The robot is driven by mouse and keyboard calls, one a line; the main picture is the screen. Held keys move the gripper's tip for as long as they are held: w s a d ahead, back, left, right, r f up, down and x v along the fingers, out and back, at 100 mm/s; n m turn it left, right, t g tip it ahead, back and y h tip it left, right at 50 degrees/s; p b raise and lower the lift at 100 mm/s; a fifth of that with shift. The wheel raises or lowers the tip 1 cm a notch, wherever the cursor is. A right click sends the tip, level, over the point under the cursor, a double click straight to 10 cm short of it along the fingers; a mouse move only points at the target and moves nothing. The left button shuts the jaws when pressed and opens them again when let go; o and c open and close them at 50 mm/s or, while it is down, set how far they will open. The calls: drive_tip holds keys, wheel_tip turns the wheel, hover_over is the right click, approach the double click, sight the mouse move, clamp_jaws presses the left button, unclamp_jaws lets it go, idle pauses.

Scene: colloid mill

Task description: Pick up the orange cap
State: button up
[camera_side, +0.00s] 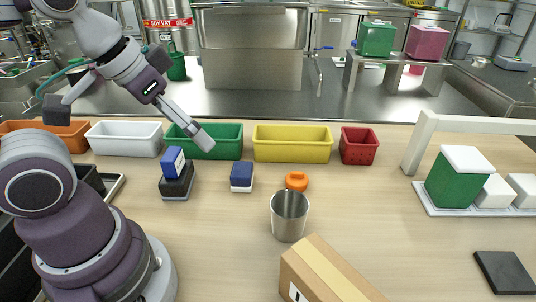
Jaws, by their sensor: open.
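The orange cap (296,181) sits on the wooden table near the middle, just behind a metal cup (289,215). It is small, with a narrower knob on top, and the cup's rim comes close to its lower edge in the picture. My gripper (205,143) is in the air to the left of the cap and higher, in front of the green bin. It is open and apart from the cap. Its fingers are small in this view, and I see nothing between them.
Green (229,141), yellow (291,144) and red (359,146) bins line the back. A blue-and-white block (242,177) stands left of the cap. A cardboard box (325,272) lies in front. The table right of the cap is clear up to a white tray (432,208).

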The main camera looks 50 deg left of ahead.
drive_tip(key=shift+c, duration=0.4)
drive_tip(key=n+g+h, duration=0.3)
drive_tip(key=n, duration=2.3)
hover_over(295, 172)
drive_tip(key=s+a, duration=0.2)
drive_tip(key=a, duration=0.1)
wheel_tip(295, 172, down, 12)
drive_tip(key=r, duration=0.1)
drive_tip(key=x, duration=1)
drive_tip(key=shift+w+d, duration=0.1)
drive_tip(key=shift+d, duration=0.3)
drive_tip(key=shift+c, duration=0.4)
